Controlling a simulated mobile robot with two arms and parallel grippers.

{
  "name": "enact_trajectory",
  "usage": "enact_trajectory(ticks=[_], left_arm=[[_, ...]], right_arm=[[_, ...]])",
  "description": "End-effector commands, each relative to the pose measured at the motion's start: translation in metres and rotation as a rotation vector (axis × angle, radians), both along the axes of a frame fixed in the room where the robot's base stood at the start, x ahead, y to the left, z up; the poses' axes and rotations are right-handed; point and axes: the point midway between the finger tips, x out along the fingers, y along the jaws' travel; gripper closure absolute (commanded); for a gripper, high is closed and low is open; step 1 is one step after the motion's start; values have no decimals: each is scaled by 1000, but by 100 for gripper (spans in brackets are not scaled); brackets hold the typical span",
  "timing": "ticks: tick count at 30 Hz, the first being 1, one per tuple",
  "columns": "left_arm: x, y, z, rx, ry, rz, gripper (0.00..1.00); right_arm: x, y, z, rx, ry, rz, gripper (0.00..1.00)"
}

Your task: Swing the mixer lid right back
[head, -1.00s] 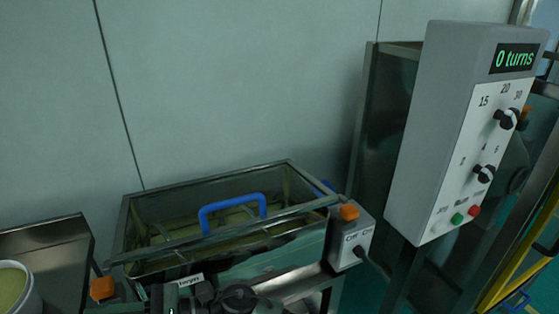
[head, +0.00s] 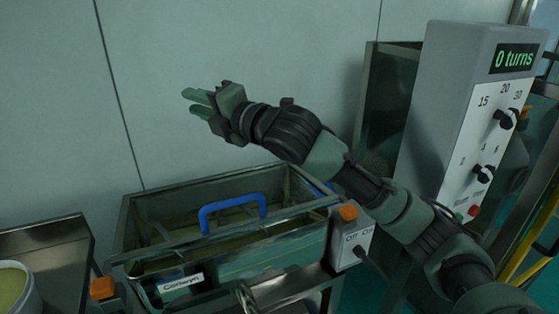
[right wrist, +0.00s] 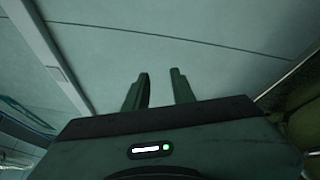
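A metal box (head: 285,243) with a name label on its front stands at lower centre in the head view. A blue handle (head: 207,222) arches over its top. Its inside shows below the rim; I cannot clearly make out a separate lid or its angle. My right arm comes in from the right, and my right gripper (head: 193,102) is above and behind the box, in front of the wall, apart from box and handle. In the right wrist view its two fingers (right wrist: 160,80) stand apart with nothing between them. My left gripper is out of view.
A grey control box (head: 450,120) reading "0 turns" stands at the right, partly behind my right arm. A small switch box (head: 351,236) sits at the metal box's right end. A pale tub (head: 15,288) is at the left. The wall (head: 250,60) is close behind.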

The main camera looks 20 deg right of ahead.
Motion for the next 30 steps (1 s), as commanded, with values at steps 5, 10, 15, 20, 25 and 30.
enact_trajectory(ticks=[5, 10, 15, 20, 25, 30], left_arm=[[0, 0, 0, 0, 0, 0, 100], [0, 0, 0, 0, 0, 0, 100], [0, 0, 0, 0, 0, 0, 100], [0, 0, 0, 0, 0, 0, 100], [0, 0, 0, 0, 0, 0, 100], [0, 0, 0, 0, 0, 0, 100]], right_arm=[[-19, -36, -24, 142, 434, -67, 75], [-69, -63, -48, 213, 825, -139, 75], [-126, -85, -61, 214, 1109, -212, 75], [-160, -99, -65, 193, 1248, -258, 75], [-168, -101, -72, 182, 1293, -274, 75], [-159, -91, -93, 180, 1295, -272, 75]])
